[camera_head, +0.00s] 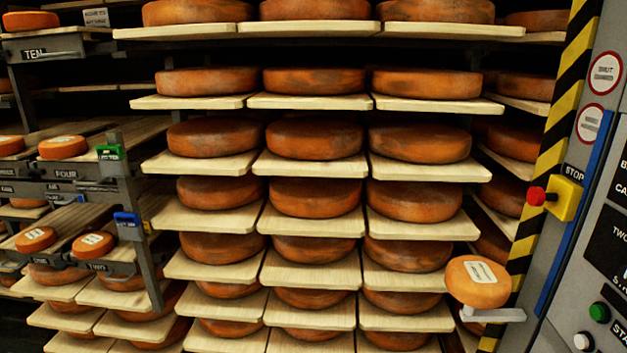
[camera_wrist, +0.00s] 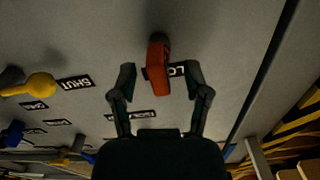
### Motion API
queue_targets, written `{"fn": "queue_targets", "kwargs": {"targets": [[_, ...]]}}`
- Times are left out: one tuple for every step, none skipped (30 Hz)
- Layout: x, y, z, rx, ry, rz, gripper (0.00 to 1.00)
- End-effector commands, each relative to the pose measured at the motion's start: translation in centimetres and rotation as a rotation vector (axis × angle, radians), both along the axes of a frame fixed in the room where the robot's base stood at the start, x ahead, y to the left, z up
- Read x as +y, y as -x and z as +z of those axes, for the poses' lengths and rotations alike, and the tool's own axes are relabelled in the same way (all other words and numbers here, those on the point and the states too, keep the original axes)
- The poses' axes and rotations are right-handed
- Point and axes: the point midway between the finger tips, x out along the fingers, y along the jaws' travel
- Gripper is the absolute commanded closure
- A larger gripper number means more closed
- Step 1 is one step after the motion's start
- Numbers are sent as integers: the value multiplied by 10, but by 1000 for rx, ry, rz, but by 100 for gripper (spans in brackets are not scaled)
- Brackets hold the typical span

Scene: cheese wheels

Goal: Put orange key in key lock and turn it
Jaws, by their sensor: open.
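In the wrist view, an orange-red key (camera_wrist: 158,65) stands out from a grey panel (camera_wrist: 225,45) beside a partly covered label (camera_wrist: 178,69). A dark round shape, perhaps the lock, sits at the key's upper end; I cannot tell how far the key is in it. My gripper (camera_wrist: 159,77) is open, its two dark fingers on either side of the key with visible gaps. The key's depth relative to the fingertips is unclear. The head view shows neither my gripper nor the key.
A yellow knob (camera_wrist: 40,86) is left of my gripper in the wrist view, near a SHUT label (camera_wrist: 76,83). In the head view, a control panel (camera_head: 570,250) with a red stop button (camera_head: 536,196) stands right of shelves of cheese wheels (camera_head: 315,138).

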Motion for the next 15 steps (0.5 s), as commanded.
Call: {"fn": "queue_targets", "kwargs": {"targets": [[9, -2, 0, 1, -1, 3, 38], [14, -3, 0, 1, 0, 5, 38], [22, -4, 0, 0, 0, 5, 38], [29, -5, 0, 0, 0, 6, 38], [35, -5, -1, 0, 0, 5, 38], [44, -7, -1, 1, -1, 7, 38], [50, -7, -1, 1, 0, 5, 38], [57, -8, -1, 1, 0, 7, 38], [65, -9, -1, 1, 0, 5, 38], [71, -10, -1, 1, 0, 6, 38], [77, -10, -1, 1, 0, 5, 38], [84, -11, -1, 0, 0, 5, 38], [88, -11, -1, 0, 0, 4, 38], [93, -12, -1, 0, 0, 5, 38], [98, -12, -1, 0, -1, 3, 38]]}}
